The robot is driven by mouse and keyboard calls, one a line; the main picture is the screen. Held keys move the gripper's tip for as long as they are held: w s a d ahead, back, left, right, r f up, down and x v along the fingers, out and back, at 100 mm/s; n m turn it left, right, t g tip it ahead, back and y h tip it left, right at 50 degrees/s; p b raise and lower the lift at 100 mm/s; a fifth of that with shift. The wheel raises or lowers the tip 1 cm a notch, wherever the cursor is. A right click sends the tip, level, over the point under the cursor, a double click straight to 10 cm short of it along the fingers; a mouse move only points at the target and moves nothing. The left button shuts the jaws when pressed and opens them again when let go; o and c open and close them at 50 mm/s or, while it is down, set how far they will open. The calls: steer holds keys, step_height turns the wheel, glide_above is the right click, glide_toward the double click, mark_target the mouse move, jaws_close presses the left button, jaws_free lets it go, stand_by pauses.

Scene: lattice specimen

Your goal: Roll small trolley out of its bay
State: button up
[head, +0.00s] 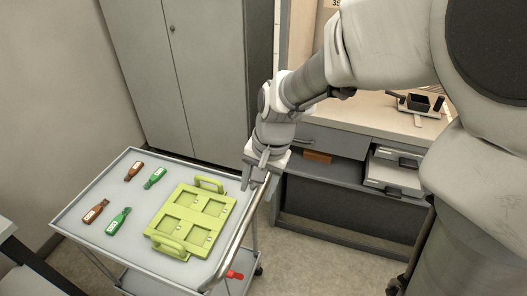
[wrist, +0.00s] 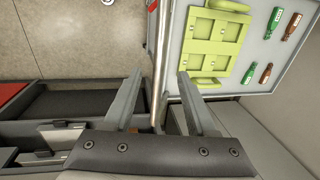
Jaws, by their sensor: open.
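The small trolley (head: 140,262) stands at the lower left in the head view, with a grey top, a lower shelf and castors. Its metal push handle (head: 236,243) runs along its right side. My gripper (head: 257,181) is at the far end of this handle, open. In the wrist view, my gripper (wrist: 158,102) has its two fingers apart, with the handle bar (wrist: 158,62) showing between them. The picture does not show contact with either finger. The trolley top also shows in the wrist view (wrist: 258,52).
On the trolley top lie a yellow-green tray with handles (head: 192,219) and several brown and green bottles (head: 118,221). A grey cabinet (head: 190,75) stands behind. A desk (head: 370,122) with shelves is at the right. Bare floor (head: 305,262) lies right of the trolley.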

step_height(320, 180, up, 9)
steer(key=d+p, duration=0.1)
steer(key=shift+s+d+f, duration=0.2)
steer(key=shift+s+d, duration=0.1)
steer(key=shift+s, duration=0.05)
stand_by(0.6)
